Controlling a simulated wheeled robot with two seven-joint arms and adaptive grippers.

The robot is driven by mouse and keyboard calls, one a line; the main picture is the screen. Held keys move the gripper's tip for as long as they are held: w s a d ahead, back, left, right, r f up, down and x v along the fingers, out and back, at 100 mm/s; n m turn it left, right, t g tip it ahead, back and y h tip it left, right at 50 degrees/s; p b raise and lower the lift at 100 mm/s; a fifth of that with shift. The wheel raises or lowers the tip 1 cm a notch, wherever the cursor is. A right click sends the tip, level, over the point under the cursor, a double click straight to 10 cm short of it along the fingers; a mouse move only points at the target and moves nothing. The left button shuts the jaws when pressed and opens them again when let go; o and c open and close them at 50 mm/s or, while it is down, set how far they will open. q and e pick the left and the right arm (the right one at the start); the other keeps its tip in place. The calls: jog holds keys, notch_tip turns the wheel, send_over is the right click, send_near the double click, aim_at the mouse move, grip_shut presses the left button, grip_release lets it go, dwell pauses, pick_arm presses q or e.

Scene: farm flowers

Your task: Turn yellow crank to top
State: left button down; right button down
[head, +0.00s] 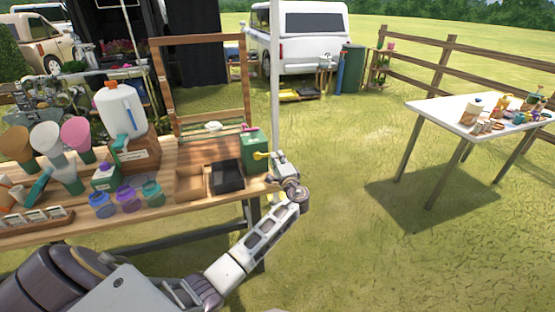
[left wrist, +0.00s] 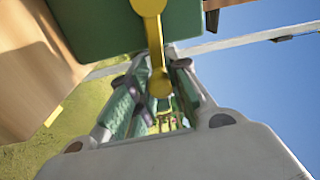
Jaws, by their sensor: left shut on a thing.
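The yellow crank (head: 261,156) is on the side of a green box (head: 253,139) at the right end of the wooden table. In the left wrist view the crank (left wrist: 155,45) runs from its hub on the green box (left wrist: 95,27) down to a round knob between my fingers. My left gripper (head: 278,160) is beside the box, and it also shows in the left wrist view (left wrist: 158,88), shut on the crank's knob end. In the head view the crank arm points right, roughly level, toward the gripper. My right gripper is not in view.
A wooden frame (head: 202,85) and a pale pole (head: 275,90) stand behind. A white jug (head: 120,112) and several coloured bottles are at left.

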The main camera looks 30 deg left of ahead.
pick_arm(q)
jog(key=c, duration=1.3)
grip_release()
jog(key=shift+c, duration=0.2)
jog(key=shift+o, duration=0.2)
jog(key=shift+s, duration=0.1)
jog(key=v, duration=1.2)
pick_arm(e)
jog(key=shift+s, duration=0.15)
